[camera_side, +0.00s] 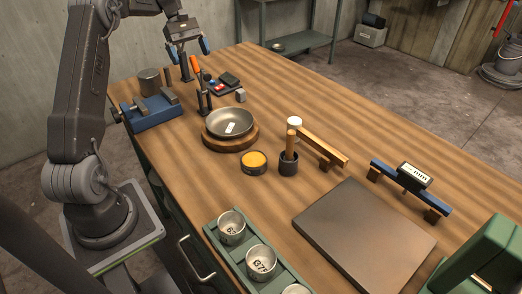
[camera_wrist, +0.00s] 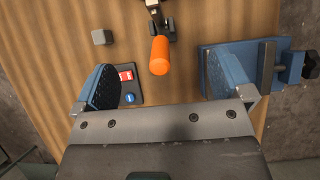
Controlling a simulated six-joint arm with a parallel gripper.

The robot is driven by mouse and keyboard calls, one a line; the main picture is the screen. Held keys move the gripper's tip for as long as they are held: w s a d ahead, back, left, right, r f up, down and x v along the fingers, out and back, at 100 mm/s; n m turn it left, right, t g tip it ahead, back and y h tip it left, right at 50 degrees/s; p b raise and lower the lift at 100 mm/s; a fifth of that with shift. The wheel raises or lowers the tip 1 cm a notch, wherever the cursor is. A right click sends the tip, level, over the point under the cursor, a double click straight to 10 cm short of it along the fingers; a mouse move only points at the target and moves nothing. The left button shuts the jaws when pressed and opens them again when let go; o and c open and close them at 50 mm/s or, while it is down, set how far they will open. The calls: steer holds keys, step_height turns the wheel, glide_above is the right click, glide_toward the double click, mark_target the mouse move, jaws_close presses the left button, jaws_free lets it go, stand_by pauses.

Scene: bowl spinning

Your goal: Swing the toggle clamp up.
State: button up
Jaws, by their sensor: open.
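The toggle clamp (camera_side: 204,101) is dark metal with an orange handle (camera_side: 195,65), standing near the far left part of the bench. The handle rises from the clamp and leans toward my gripper. In the wrist view the orange handle (camera_wrist: 160,55) lies between the lines of my two blue fingers, ahead of them, with the dark clamp body beyond at the top edge. My gripper (camera_wrist: 163,80) is open and empty, and the fingers appear apart from the handle. In the side view my gripper (camera_side: 189,48) hangs above and behind the clamp; its height over the handle is hard to judge.
A blue vise (camera_side: 152,112) stands left of the clamp and shows at right in the wrist view (camera_wrist: 247,70). A small dark tray (camera_side: 222,85) and grey block (camera_side: 240,96) lie right of it. A metal bowl (camera_side: 230,122) on a round wooden base is in front.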

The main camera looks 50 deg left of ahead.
steer(key=v, duration=0.4)
steer(key=shift+r, duration=0.15)
stand_by(0.6)
steer(key=s+d+r+m+t+y, duration=0.15)
steer(key=d+r+m, duration=0.25)
steer(key=d, duration=0.7)
steer(key=s+d+r+m+g+y, duration=0.1)
steer(key=d+r+m+y, duration=0.25)
steer(key=d, duration=0.85)
steer(key=s+d+f+m+t, duration=0.2)
steer(key=s+d+f+m, duration=0.1)
steer(key=s+d+m, duration=0.2)
steer(key=s+d+f+m+t+y, duration=0.1)
steer(key=s+d+f+m+t, duration=0.2)
steer(key=s+d, duration=0.7)
steer(key=shift+s+m+y, duration=0.3)
steer(key=shift+s+m, duration=0.25)
steer(key=shift+m, duration=0.7)
steer(key=shift+f, duration=0.15)
